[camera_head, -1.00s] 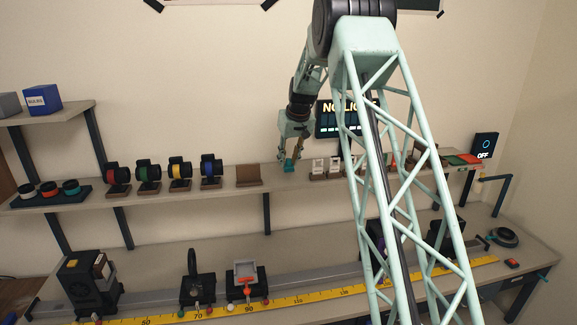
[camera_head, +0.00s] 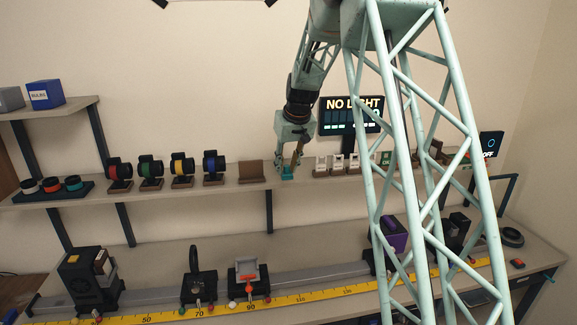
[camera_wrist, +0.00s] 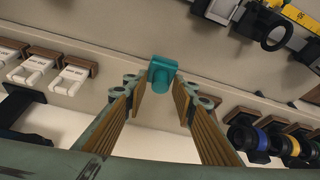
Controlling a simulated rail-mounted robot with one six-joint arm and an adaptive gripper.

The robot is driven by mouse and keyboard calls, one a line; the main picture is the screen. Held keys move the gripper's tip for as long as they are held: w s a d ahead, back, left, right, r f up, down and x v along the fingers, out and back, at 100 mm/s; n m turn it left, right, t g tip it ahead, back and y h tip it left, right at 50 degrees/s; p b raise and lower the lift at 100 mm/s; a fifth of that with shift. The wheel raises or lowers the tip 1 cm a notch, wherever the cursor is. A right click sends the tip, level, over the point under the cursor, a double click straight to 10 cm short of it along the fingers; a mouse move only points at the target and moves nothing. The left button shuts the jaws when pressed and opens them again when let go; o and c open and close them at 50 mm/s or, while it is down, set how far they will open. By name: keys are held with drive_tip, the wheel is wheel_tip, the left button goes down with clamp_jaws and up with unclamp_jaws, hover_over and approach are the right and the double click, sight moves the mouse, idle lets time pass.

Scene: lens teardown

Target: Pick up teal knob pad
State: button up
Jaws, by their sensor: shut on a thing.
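The teal knob pad (camera_head: 287,173) is small, at the shelf's surface right of an empty brown stand. My gripper (camera_head: 291,165) points down at the shelf, shut on the knob. In the wrist view my gripper (camera_wrist: 162,92) has its fingers on either side of the knob. Whether the pad still touches the shelf is hard to tell.
The brown stand (camera_head: 251,172) is left of the pad, and several white labelled blocks (camera_head: 321,165) on brown bases stand close right. A dark "NO LIGHT" display (camera_head: 350,112) is behind. Coloured ring holders (camera_head: 183,167) stand further left. The bench with a yellow ruler (camera_head: 225,308) lies below.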

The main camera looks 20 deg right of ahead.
sight(283, 177)
drive_tip(key=shift+s+a+r+b, duration=0.15)
drive_tip(key=shift+s+a, duration=0.45)
drive_tip(key=shift+s, duration=0.3)
drive_tip(key=shift+s+a+r+b, duration=0.1)
drive_tip(key=shift+s+a+b, duration=0.05)
drive_tip(key=shift+s+a, duration=0.6)
drive_tip(key=shift+s+d, duration=0.1)
drive_tip(key=shift+d, duration=0.05)
